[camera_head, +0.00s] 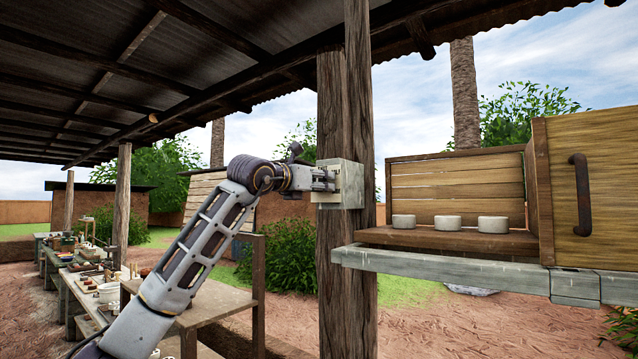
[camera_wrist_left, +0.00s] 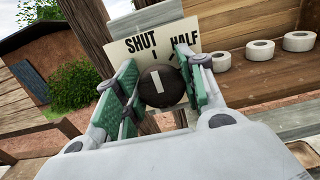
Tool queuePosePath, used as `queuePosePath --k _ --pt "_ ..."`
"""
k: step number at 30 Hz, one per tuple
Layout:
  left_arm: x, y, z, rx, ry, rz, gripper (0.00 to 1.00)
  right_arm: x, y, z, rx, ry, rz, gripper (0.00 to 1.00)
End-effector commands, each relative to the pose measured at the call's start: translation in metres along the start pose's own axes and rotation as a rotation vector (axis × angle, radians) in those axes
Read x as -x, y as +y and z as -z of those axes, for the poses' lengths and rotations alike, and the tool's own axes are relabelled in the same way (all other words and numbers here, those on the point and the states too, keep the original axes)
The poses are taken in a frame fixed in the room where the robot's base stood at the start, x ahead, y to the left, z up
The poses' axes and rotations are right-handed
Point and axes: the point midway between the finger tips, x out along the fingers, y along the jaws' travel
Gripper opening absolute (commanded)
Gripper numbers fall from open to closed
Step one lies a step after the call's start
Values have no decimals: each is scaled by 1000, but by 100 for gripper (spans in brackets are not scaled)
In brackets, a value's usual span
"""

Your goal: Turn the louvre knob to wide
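The louvre knob (camera_wrist_left: 161,87) is a dark round knob with a white mark on its face. It sits on a pale plate (camera_wrist_left: 205,45) lettered SHUT and HALF. The white mark points up, roughly toward the tick under SHUT. No WIDE lettering shows. In the head view, the knob's pale box (camera_head: 349,184) is fixed to a wooden post, and the knob is hidden. My left gripper (camera_head: 328,179) reaches the box from the left. In the left wrist view, its green-padded fingers (camera_wrist_left: 160,90) stand on both sides of the knob and appear to touch it. My right gripper is not in view.
The thick wooden post (camera_head: 346,270) stands behind the box. To its right, a wooden chamber holds three white rings (camera_head: 447,223) behind an open wooden door (camera_head: 590,190). A pale ledge (camera_head: 440,268) runs below. A wooden table (camera_head: 215,300) stands lower left.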

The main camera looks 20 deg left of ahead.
Motion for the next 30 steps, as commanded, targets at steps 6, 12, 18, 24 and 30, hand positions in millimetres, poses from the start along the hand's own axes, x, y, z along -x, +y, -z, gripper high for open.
queuePosePath --k 6,12,18,24,30 --pt "0 0 0 -2 0 -1 16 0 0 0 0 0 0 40" --pt "0 0 0 -28 0 -1 16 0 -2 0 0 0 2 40" --pt "0 0 0 -104 0 -1 16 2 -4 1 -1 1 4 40" --pt "1 0 -1 -237 -1 -2 16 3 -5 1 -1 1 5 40" --pt "0 -2 -1 -405 -1 -1 16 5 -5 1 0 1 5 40"
